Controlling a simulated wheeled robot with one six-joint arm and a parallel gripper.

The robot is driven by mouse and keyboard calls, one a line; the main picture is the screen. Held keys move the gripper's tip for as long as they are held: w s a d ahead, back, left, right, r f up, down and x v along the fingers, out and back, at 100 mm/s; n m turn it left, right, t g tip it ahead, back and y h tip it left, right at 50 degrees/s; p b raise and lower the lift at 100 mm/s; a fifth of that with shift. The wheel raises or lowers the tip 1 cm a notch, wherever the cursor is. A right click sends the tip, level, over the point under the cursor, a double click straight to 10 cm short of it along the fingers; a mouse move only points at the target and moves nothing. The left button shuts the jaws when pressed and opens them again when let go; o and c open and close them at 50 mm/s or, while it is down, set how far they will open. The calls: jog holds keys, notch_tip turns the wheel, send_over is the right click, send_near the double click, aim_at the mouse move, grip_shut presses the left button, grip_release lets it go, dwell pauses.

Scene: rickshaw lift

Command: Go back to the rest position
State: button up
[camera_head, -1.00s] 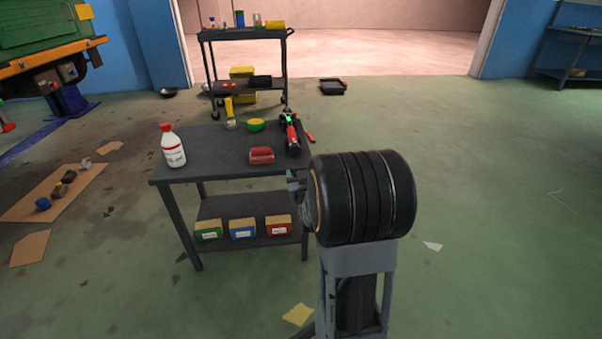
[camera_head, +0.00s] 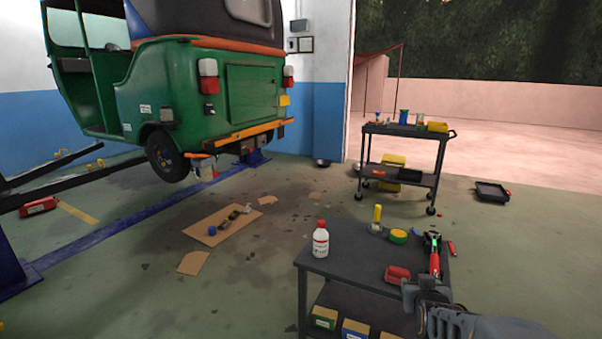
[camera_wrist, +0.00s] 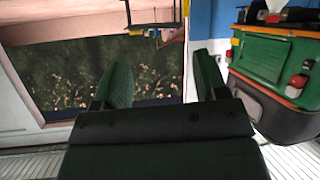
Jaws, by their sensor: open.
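My gripper (camera_head: 412,294) shows at the lower right of the head view, in front of the dark workbench's right side. In the wrist view my gripper (camera_wrist: 162,78) has its two green fingers well apart, with nothing between them. My grey arm runs from it off the bottom right of the head view. The wrist view is upside down, showing the courtyard and the rickshaw (camera_wrist: 262,52).
The workbench (camera_head: 345,268) holds a white bottle (camera_head: 320,240), a red block (camera_head: 397,274) and a red-black tool (camera_head: 434,258). A tool cart (camera_head: 405,132) stands behind. The green rickshaw (camera_head: 250,92) is raised at left.

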jog(key=s+a+r+g+y+p, duration=0.1)
jog(key=s+a+r+g+p, duration=0.2)
jog(key=r+p, duration=0.5)
jog(key=s+a+r+n+g+y+p, duration=0.1)
jog(key=s+a+r+g+p, duration=0.1)
jog(key=s+a+r+p, duration=0.4)
jog(key=s+a+r+n+g+y+p, duration=0.1)
jog(key=s+a+r+g+p, duration=0.2)
jog(key=s+r+p, duration=0.5)
notch_tip(320, 180, up, 6)
jog(key=a+p, duration=0.1)
jog(key=p, duration=0.1)
jog(key=shift+s+a+g+y+p, duration=0.15)
jog(key=shift+g+y+p, duration=0.15)
jog(key=shift+y+p, duration=0.1)
jog(key=shift+f, duration=0.1)
